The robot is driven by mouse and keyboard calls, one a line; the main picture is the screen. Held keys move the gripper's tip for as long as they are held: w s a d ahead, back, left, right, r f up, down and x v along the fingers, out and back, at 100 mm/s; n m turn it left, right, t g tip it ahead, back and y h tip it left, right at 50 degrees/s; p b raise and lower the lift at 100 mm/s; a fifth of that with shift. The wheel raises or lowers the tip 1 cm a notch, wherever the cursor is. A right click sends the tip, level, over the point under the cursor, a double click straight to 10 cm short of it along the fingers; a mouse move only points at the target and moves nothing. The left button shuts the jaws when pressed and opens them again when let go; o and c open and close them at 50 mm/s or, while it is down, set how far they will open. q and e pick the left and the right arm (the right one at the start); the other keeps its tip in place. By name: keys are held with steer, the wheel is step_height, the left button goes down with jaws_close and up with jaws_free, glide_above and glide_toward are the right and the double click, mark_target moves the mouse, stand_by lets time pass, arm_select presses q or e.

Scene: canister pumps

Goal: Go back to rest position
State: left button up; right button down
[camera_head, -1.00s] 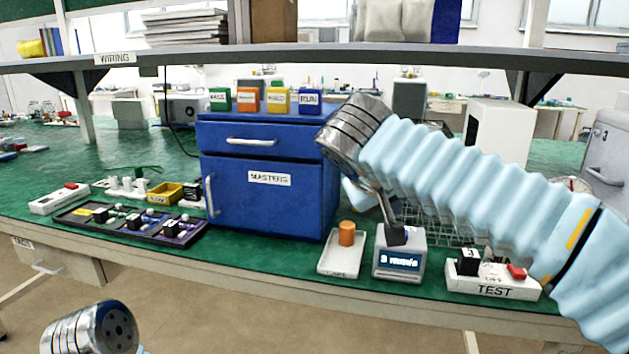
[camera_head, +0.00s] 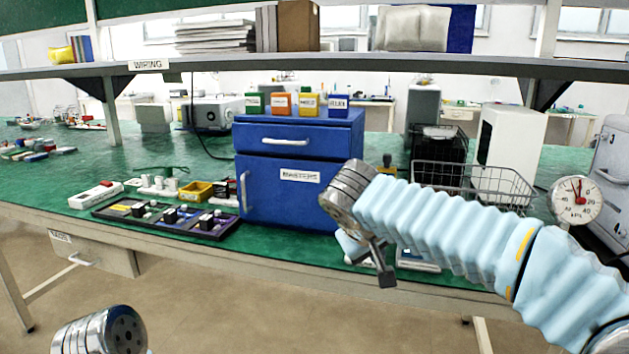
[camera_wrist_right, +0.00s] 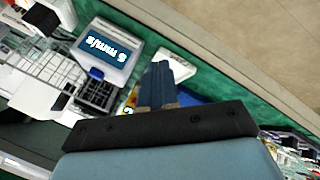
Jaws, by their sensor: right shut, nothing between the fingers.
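My right gripper (camera_head: 387,280) is shut and empty, pointing down in front of the bench's front edge in the head view. Its closed dark fingers also show in the right wrist view (camera_wrist_right: 158,85). The grey display box (camera_wrist_right: 105,52), its screen reading in mm/s, stands on the green bench apart from the fingers. In the head view my right arm mostly hides this box (camera_head: 420,264). A white tray (camera_wrist_right: 178,64) lies beside it, partly behind the fingers. A silver part of my left arm shows at the lower left of the head view; the left gripper's fingers are out of sight.
The blue MASTERS cabinet (camera_head: 285,190) stands behind my right wrist. A dark tray with parts (camera_head: 165,220) lies to its left. A wire basket (camera_head: 470,178) and a pressure gauge (camera_head: 576,200) are to the right. The floor (camera_head: 230,310) before the bench is clear.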

steer(key=s+a+f+n+g+y, duration=0.1)
steer(key=s+a+f+g+y, duration=0.15)
steer(key=f, duration=1.35)
steer(key=s+a+f+g+y, duration=0.1)
steer(key=f+g+y, duration=0.15)
steer(key=f, duration=1.45)
steer(key=s+d+f+m+y, duration=0.1)
steer(key=s+f+m, duration=0.2)
steer(key=s+f, duration=0.6)
steer(key=s+d+f+m+g+y, duration=0.1)
steer(key=s+d+f+m, duration=0.1)
steer(key=s+f, duration=0.8)
steer(key=shift+s+m+y, duration=0.4)
steer(key=shift+s+m, duration=0.1)
steer(key=shift+m, duration=0.3)
